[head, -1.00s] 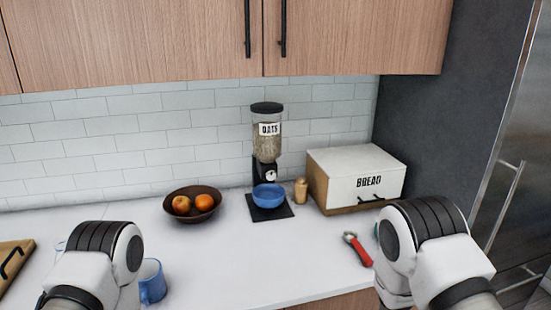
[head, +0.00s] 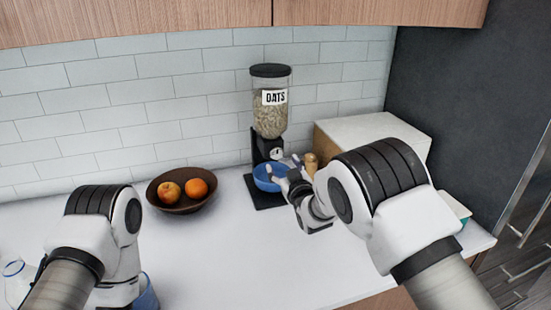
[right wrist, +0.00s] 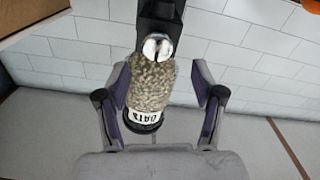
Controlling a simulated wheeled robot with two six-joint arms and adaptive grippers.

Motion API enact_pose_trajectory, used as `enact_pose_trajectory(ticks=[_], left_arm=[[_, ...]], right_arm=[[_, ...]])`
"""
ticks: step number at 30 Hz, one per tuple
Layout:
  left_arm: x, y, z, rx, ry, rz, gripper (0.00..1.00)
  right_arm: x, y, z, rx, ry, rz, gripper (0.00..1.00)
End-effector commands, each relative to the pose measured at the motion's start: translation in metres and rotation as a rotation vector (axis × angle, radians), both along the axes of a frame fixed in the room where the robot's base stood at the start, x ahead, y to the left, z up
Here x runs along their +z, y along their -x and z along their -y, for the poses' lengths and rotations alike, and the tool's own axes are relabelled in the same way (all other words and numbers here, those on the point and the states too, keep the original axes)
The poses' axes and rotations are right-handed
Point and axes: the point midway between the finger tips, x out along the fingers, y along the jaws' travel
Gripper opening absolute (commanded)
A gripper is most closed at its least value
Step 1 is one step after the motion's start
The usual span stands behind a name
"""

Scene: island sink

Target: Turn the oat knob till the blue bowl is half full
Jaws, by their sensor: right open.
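The oat dispenser (head: 270,112) has a clear jar of oats labelled OATS and a black stand. Its silver knob (head: 277,154) faces me on the lower front. The blue bowl (head: 264,178) is on the stand's base under the spout; my right gripper partly covers it, and I cannot tell its fill. My right gripper (head: 287,168) is open and empty, just in front of the knob and bowl. In the right wrist view the dispenser appears upside down, with the knob (right wrist: 157,47) beyond the gap between the fingers (right wrist: 160,76). My left gripper is not in view; only its arm shows.
A brown fruit bowl (head: 182,204) stands left of the dispenser. The bread box (head: 372,128) is behind my right arm. A blue mug (head: 147,297) is partly hidden by my left arm. The middle counter is clear.

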Motion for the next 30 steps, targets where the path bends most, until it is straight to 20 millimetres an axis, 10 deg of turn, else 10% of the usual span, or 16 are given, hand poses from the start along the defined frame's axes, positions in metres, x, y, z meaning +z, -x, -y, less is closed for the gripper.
enact_pose_trajectory(ticks=[9, 18, 24, 30], left_arm=[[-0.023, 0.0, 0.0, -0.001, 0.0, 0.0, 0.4], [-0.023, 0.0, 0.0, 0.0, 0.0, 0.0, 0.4], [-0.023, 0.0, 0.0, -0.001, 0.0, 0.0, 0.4], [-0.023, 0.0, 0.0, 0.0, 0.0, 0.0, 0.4]], right_arm=[[-0.003, -0.05, -0.015, -0.001, -0.001, 0.001, 0.68], [0.0, -0.055, -0.017, 0.0, 0.001, -0.002, 0.68], [-0.001, -0.055, -0.017, -0.001, 0.0, -0.002, 0.07], [-0.001, -0.055, -0.017, -0.002, -0.003, -0.004, 0.08]])
